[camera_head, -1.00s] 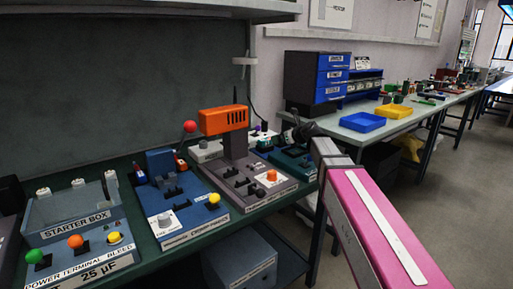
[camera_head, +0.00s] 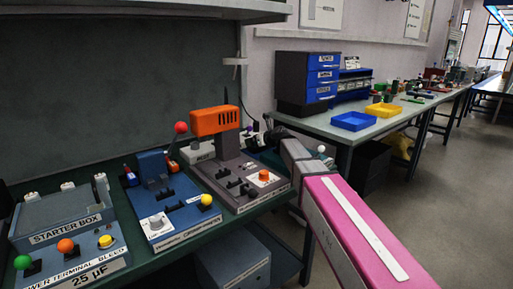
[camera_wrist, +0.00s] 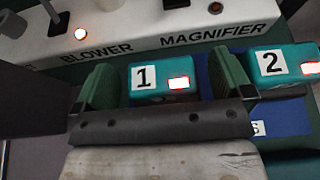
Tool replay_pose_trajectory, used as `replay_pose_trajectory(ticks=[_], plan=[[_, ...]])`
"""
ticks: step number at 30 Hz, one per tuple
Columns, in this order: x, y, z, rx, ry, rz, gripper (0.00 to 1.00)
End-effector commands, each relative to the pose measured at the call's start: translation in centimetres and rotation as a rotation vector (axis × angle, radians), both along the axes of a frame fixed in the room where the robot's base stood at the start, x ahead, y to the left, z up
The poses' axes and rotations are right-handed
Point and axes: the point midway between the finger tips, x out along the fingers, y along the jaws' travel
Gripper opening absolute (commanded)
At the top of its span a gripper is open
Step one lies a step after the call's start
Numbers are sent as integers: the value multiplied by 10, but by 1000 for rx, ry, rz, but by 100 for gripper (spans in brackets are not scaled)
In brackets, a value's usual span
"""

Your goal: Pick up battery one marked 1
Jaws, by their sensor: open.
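Battery one (camera_wrist: 162,92), a teal block with a white label reading 1 and a lit red-and-white patch, sits between the two dark green fingers of my gripper (camera_wrist: 166,84) in the wrist view. The fingers stand apart on either side of it; I cannot tell whether they touch it. Its lower part is hidden behind the gripper's dark body. Battery two (camera_wrist: 283,68), also teal and marked 2, is just right of the right finger. In the head view the arm's end reaches behind the grey console, and neither battery can be made out.
A pale panel (camera_wrist: 150,42) lettered BLOWER and MAGNIFIER stands just beyond the batteries. A blue surface (camera_wrist: 290,117) shows below battery two.

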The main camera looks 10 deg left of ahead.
Motion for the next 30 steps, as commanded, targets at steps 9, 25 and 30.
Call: replay_pose_trajectory(ticks=[9,25,30], plan=[[7,8,-4,0,-1,-1,98],[7,8,2,1,-2,-1,46],[7,8,24,1,-5,-1,46]])
